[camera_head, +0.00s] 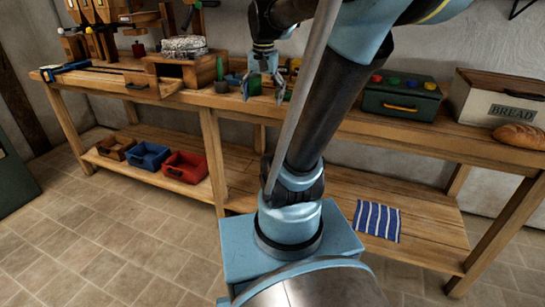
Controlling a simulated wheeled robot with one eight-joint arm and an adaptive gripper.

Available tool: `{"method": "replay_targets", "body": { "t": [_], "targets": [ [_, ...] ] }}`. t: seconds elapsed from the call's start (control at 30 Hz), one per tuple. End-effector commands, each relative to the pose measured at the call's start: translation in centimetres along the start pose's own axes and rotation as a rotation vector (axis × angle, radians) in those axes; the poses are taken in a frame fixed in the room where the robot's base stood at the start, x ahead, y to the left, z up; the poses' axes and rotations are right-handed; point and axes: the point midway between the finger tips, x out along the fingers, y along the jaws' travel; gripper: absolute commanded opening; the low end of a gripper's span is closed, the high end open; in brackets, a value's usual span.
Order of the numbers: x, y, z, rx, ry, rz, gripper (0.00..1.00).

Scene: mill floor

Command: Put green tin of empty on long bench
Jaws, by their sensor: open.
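My gripper (264,93) is open and points down over the back part of the long bench (435,140), left of the middle of the picture. A small dark green thing (254,86), perhaps the green tin, shows at the gripper's left finger. I cannot tell whether the fingers touch it or whether it stands on the bench top. The fingers and my arm hide part of the bench around it.
A wooden box (180,67), a small pot (221,87), a green toolbox (402,98), a bread box (495,103) and a loaf (519,136) stand on the bench. Blue (148,156) and red (186,167) bins and a striped cloth (377,221) lie on the lower shelf.

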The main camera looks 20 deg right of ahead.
Motion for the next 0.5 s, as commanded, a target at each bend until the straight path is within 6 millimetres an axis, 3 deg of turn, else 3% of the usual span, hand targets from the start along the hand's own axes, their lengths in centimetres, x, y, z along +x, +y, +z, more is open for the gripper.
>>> {"method": "replay_targets", "body": {
  "t": [0.03,0.2,0.5],
  "targets": [
    [1.1,0.8,1.6,-0.039,0.008,-0.003,0.85],
    [4.9,2.9,6.1,-0.181,0.033,-0.012,0.85],
    [11.6,5.9,12.2,-0.402,0.075,-0.019,0.85]
  ]
}}
